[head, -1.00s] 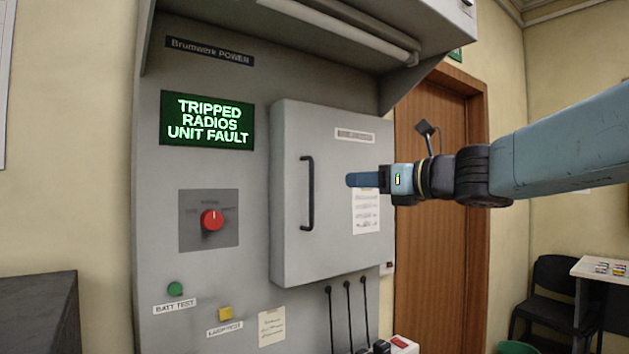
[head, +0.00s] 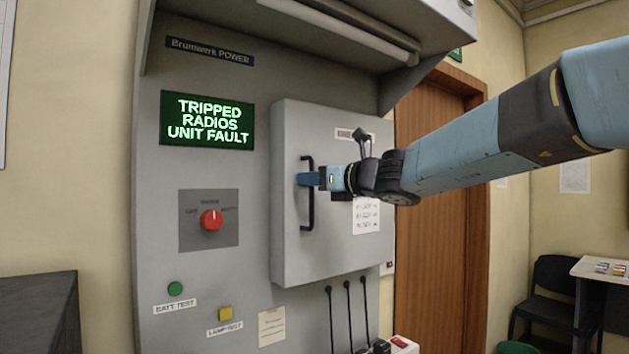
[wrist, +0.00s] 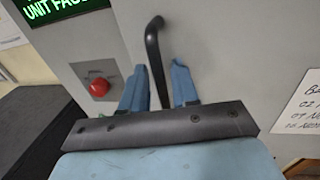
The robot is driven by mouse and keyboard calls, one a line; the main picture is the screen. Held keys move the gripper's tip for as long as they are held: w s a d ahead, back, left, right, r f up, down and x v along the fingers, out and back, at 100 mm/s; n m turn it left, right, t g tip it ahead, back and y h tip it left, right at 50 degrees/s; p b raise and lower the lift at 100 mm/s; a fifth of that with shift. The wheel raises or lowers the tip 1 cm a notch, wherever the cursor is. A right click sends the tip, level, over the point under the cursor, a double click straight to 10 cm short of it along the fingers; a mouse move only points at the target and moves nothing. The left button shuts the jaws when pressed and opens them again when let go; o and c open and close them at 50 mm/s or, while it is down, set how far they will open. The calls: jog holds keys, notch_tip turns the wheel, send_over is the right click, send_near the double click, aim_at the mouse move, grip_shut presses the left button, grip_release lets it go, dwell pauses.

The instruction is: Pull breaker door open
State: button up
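The breaker door (head: 345,240) is a grey box front on the power panel, and it looks closed. Its black vertical bar handle (head: 308,215) is near the door's left edge. My gripper (head: 303,179) is at the handle's upper half. In the wrist view my gripper (wrist: 158,85) has its two blue fingers apart, one on each side of the handle (wrist: 155,55). Gaps show between the fingers and the bar, so it is not clamped. The fingertips' depth against the door is hard to tell.
A green display (head: 207,119) reads "TRIPPED RADIOS UNIT FAULT". A red knob (head: 211,220) is left of the door, and black levers (head: 348,305) stand below it. A hood (head: 345,40) overhangs above. A dark cabinet (head: 38,312) stands at lower left.

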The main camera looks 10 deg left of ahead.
jog(key=shift+w+a, duration=0.2)
jog(key=shift+a, duration=0.05)
jog(key=shift+c, duration=0.2)
grip_shut()
